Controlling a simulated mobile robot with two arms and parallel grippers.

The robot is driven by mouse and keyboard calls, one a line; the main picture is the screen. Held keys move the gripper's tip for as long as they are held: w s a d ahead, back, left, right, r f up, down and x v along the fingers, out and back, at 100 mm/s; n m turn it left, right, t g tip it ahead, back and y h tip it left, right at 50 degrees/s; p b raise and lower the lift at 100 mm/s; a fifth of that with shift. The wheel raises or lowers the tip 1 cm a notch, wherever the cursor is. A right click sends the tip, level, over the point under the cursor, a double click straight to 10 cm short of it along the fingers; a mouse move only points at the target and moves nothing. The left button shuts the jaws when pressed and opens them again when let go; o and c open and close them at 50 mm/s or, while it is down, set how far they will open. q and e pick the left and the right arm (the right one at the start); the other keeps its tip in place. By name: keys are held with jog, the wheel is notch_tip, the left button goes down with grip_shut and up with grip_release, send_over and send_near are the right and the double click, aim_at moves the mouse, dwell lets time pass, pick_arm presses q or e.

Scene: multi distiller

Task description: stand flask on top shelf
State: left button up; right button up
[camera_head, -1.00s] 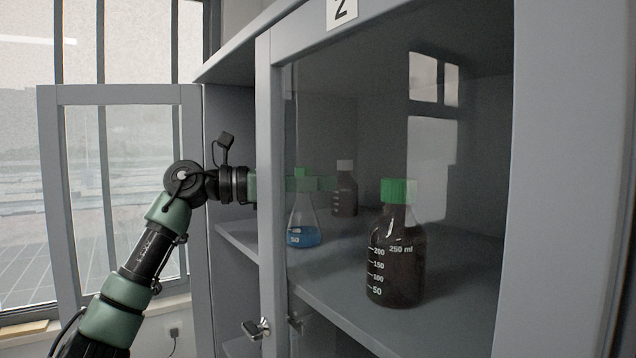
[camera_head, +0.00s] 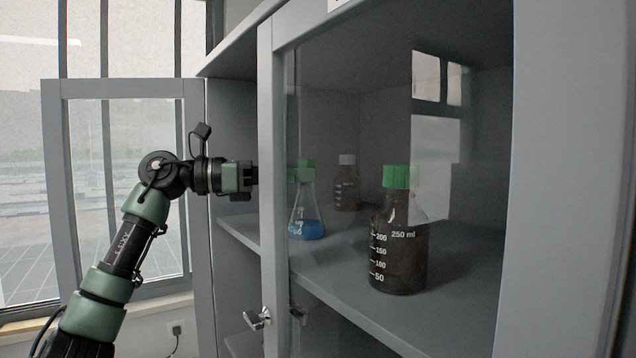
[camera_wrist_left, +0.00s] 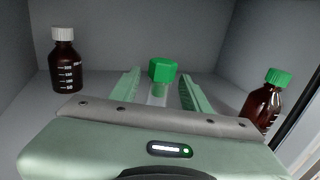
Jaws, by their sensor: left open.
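The flask (camera_head: 306,222), clear and conical with blue liquid and a green cap, stands on the cabinet's upper visible shelf (camera_head: 345,285), seen through the glass door. Its green cap (camera_wrist_left: 162,70) shows in the left wrist view, between and slightly beyond the fingertips. My left gripper (camera_wrist_left: 158,80) is open, with one finger to each side of the flask's neck and a gap visible on both sides. In the head view, the door frame hides part of the left gripper (camera_head: 255,175). My right gripper is not in view.
A brown bottle with a green cap (camera_head: 398,245) stands to the right on the same shelf. A brown bottle with a white cap (camera_head: 346,190) stands behind. The glass door's frame (camera_head: 268,130) is beside my arm. The left door (camera_head: 52,180) is open.

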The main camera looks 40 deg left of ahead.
pick_arm(q)
jog(key=b+v, duration=0.1)
jog(key=v, duration=0.6)
jog(key=shift+s+b, duration=0.3)
jog(key=shift+a, duration=0.15)
